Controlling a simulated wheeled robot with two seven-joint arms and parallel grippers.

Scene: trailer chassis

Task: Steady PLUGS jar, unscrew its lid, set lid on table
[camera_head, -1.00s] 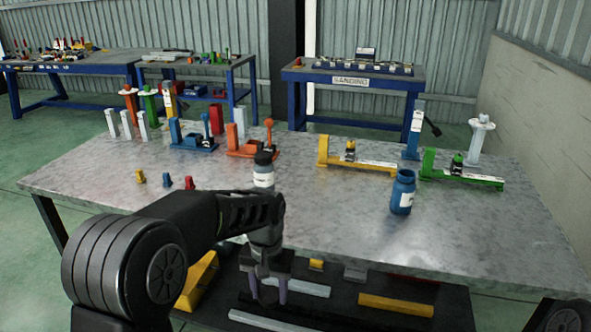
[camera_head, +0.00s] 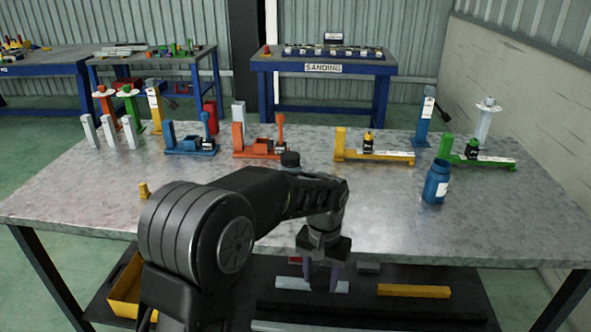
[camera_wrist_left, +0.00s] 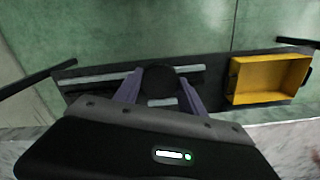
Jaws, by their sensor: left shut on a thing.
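A blue jar (camera_head: 436,182) with a white label stands upright on the table's right half. No separate lid shows on its top, and I cannot read its label. My left gripper (camera_head: 321,279) points down in front of the table's front edge, left of and nearer than the blue jar. In the left wrist view its fingers are shut on a dark round lid (camera_wrist_left: 172,82). My right gripper is not in view.
The grey table (camera_head: 400,228) has clear room around the blue jar and toward its right front. Several clamp-like fixtures, such as a yellow one (camera_head: 375,156), line its back. A low shelf (camera_head: 350,308) below holds bars and a yellow bin (camera_wrist_left: 268,78).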

